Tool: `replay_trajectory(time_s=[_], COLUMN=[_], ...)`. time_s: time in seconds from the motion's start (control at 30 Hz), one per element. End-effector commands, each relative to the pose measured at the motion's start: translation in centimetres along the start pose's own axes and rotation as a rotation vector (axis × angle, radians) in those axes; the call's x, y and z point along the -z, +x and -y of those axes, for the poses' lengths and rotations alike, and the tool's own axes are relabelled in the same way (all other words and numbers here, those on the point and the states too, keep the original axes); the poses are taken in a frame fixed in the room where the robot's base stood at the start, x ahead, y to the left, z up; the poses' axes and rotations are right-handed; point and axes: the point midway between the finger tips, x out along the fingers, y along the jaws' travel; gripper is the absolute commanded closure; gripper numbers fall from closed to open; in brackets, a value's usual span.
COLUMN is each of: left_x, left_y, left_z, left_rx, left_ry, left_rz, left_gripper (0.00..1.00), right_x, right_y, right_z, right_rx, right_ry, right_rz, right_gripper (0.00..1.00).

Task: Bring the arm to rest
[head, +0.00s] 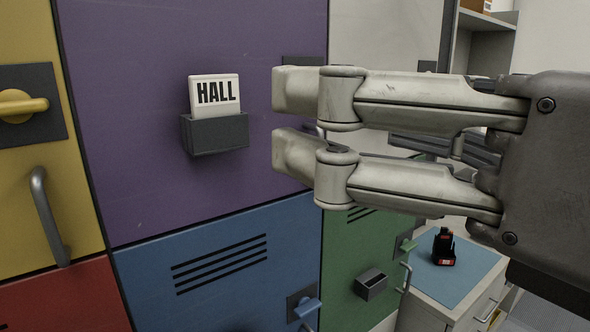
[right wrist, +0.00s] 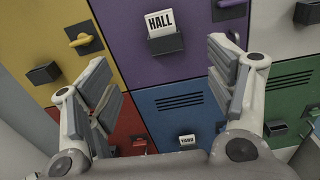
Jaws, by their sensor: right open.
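My right gripper (head: 284,121) reaches in from the right in the head view, in front of the lockers. Its two fingers are spread apart with nothing between them. In the right wrist view the same open fingers (right wrist: 160,85) show at left and right, with lockers beyond. A white HALL card (head: 215,94) stands in a dark holder (head: 216,134) on the purple locker door (head: 130,60), to the left of the fingertips and apart from them. My left gripper is in neither view.
A yellow door (head: 20,180) with a yellow latch (head: 20,106) is at left. Blue (head: 220,300) and green doors (head: 345,250) are below. A YARD card (right wrist: 187,141) shows low in the wrist view. A black and red object (head: 443,246) sits on a blue mat (head: 470,268) at right.

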Motion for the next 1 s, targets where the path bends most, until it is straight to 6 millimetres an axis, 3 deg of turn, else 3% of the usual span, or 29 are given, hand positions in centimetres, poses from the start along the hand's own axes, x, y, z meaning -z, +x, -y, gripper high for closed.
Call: replay_trajectory(time_s=[0.57, 1.0], left_x=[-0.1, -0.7], left_y=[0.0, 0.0], left_z=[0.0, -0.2], left_rx=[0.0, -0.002], left_ry=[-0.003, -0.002], left_rz=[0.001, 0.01], left_gripper=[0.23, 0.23], right_x=[3.4, 11.0], right_y=[4.5, 10.3], right_z=[2.2, 6.5], right_rx=[-0.031, 0.023], right_ry=[0.369, 1.02], right_rz=[-0.074, -0.168], right_gripper=[0.23, 0.23])
